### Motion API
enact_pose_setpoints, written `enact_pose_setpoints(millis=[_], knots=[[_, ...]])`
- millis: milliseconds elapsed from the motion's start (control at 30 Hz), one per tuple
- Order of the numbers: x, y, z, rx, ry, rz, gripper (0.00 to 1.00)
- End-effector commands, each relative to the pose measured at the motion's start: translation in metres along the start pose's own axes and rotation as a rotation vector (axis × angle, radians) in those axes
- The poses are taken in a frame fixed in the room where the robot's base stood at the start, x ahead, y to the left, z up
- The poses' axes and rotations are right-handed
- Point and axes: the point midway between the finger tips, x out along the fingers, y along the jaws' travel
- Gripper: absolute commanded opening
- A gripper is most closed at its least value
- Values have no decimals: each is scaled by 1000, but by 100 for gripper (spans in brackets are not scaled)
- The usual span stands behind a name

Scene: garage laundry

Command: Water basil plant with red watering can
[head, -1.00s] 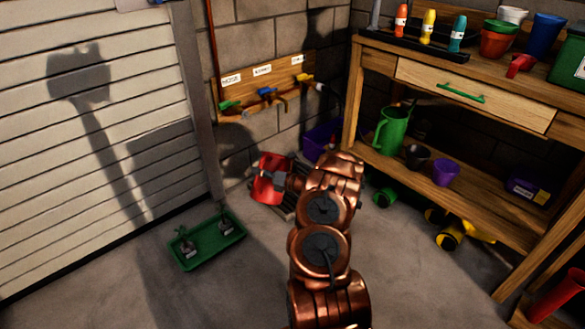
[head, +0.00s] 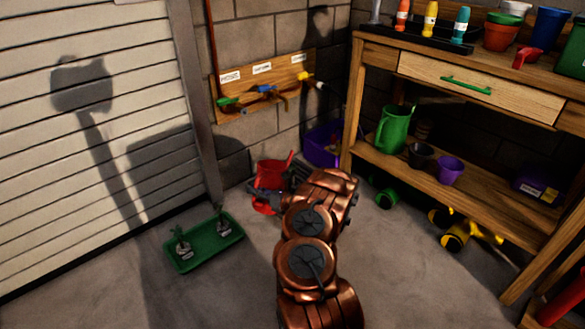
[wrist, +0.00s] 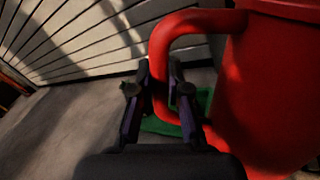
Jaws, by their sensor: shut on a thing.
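The red watering can (head: 271,174) is near the back wall in the head view, at the left end of my arm. In the wrist view its body (wrist: 270,90) fills the right side, and its looped handle (wrist: 187,27) reaches to the fingers. My gripper (wrist: 160,85) is shut on that handle; it also shows in the head view (head: 283,196). Two small potted plants with tags (head: 182,244) (head: 222,226) stand in a green tray (head: 205,261), left of and nearer than the can. The tags are too small to read, so I cannot tell which is basil.
A workbench (head: 420,178) with a green jug (head: 395,129) and pots stands on the right. A slatted door (head: 70,150) is on the left. The floor around the tray is clear.

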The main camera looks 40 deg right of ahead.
Motion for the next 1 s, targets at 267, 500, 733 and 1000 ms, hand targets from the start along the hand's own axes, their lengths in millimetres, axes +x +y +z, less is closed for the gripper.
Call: enact_pose_setpoints(millis=[267, 500, 733, 1000], knots=[[0, 0, 0, -10, -3, 0, 0], [0, 4, 10, -75, -5, 1, 0], [0, 11, 27, -207, -9, 0, 0], [-1, 15, 37, -304, -7, -2, 0]])
